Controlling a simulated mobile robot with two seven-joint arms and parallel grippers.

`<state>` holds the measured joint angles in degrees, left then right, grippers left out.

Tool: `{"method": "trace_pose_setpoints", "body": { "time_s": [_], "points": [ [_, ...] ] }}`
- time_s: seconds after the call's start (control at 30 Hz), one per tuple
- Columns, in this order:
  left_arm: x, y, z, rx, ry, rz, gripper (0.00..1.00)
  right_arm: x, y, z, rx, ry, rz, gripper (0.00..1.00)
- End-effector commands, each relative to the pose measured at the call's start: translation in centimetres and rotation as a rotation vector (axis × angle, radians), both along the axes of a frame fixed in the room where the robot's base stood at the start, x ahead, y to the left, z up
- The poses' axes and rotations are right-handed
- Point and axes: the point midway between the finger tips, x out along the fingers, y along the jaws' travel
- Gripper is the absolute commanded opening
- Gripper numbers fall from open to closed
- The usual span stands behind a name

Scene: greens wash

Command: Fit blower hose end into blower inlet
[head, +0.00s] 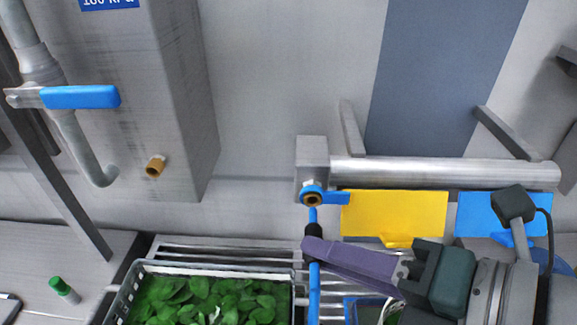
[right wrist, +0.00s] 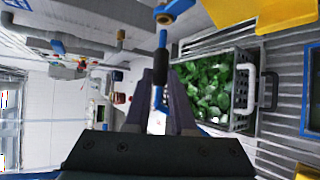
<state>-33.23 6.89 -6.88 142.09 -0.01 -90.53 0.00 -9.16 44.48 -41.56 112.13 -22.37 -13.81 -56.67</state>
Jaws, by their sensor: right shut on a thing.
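My right gripper (head: 314,246) is shut on the blue hose (head: 314,285) at its black collar (head: 313,231). The blue hose end (head: 313,214) points up, just below a brass port with a blue ring (head: 312,198) at the left end of a steel pipe. I take this port for the blower inlet. In the right wrist view the hose end (right wrist: 163,40) lies close to the brass port (right wrist: 164,18), and the black collar (right wrist: 160,66) shows at the fingertips (right wrist: 165,98). I cannot tell whether tip and port touch. My left gripper is out of view.
A crate of green leaves (head: 140,282) stands on a slatted rack (head: 220,252) at the lower left. A yellow panel (head: 393,213) and a blue panel (head: 480,212) sit below the steel pipe (head: 440,172). A tank with a brass spout (head: 155,166) stands at upper left.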

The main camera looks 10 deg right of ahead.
Motion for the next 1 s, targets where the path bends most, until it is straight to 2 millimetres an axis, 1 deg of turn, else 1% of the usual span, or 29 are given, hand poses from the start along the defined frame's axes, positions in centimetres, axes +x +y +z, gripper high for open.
{"method": "trace_pose_setpoints", "body": {
  "time_s": [0.3,0.57,1.0],
  "points": [
    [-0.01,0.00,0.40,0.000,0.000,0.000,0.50,0.00,-0.01,0.11,-0.001,-0.001,0.000,0.00],
    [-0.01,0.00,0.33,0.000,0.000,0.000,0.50,0.03,-0.02,0.03,-0.001,-0.001,0.000,0.00],
    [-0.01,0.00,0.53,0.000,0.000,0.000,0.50,0.99,-0.28,0.06,0.000,-0.001,0.001,0.00]
  ]
}}
